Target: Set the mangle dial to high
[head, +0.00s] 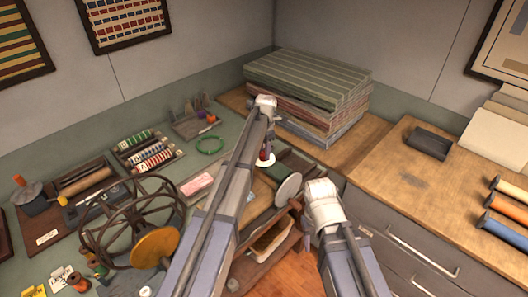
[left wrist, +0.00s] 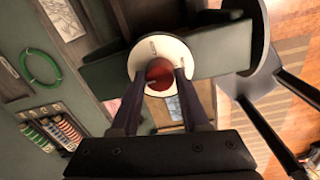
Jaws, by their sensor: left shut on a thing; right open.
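The dial is a white disc (left wrist: 147,53) with a dark red knob (left wrist: 160,70) at its middle, facing my left wrist camera. Small dark marks show on the disc, but I cannot read its setting. In the head view the white disc (head: 265,162) shows small below my left wrist, on the dark green mangle (head: 296,165). My left gripper (left wrist: 161,77) is shut on the red knob, one finger on each side. My right gripper (head: 306,228) is beside the mangle's grey round end (head: 288,189), open and empty; its fingers are partly hidden in the head view.
A spoked wheel (head: 128,222) and thread racks (head: 150,158) stand on the green table at left. A green ring (head: 210,144) lies behind. Folded cloth (head: 308,85) is stacked behind the mangle. The wooden counter (head: 395,165) at right has free room around a dark tray (head: 429,142).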

